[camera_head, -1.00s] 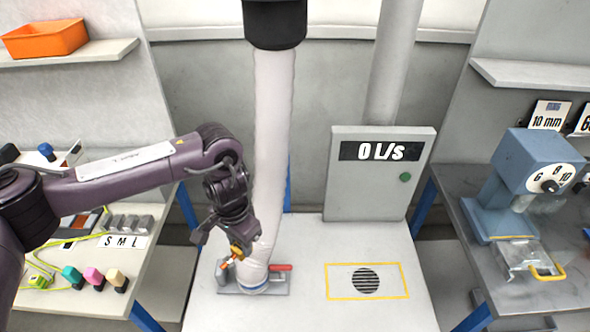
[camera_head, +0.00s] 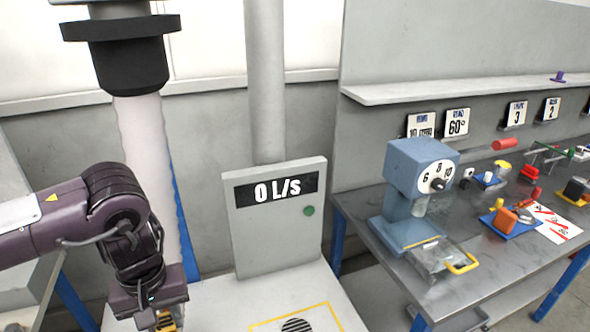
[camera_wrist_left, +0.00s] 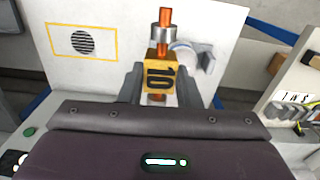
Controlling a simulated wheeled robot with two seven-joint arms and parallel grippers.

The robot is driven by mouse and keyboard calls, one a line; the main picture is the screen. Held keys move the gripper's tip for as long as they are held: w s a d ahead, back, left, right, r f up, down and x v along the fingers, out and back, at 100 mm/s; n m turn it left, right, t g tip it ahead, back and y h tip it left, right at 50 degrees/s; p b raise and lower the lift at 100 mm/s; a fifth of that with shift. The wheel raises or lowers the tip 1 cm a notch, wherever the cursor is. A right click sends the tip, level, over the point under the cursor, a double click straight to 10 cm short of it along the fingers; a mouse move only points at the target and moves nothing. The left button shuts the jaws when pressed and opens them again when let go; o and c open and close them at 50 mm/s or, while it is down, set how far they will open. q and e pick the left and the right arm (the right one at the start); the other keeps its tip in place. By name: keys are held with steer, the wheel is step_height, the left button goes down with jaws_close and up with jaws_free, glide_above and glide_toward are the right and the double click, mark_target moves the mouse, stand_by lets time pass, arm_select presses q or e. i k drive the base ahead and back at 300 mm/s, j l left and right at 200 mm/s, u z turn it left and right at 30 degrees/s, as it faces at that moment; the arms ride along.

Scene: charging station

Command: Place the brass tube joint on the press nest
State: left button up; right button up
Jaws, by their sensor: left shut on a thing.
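My left gripper (camera_wrist_left: 160,88) is shut on the brass tube joint (camera_wrist_left: 160,72), a brass block marked 10 with a copper tube and a silver collar. In the head view the wrist is at the lower left, in front of the pale hose. Only a bit of the brass joint (camera_head: 166,321) shows at the bottom edge. The blue press (camera_head: 420,172) stands on the right bench, with a dial marked 6, 8 and 10. Its press nest (camera_head: 432,256) is a clear-sided tray area with a yellow handle, well right of the gripper. My right gripper is not in view.
The grey cabinet (camera_head: 272,225) reading 0 L/s stands between my left arm and the press. The right bench (camera_head: 380,215) carries several small parts behind and right of the press. A shelf (camera_head: 480,85) runs above it. A hose (camera_head: 150,135) hangs at left.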

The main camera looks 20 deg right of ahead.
mark_target(438, 252)
steer(key=l, duration=2.65)
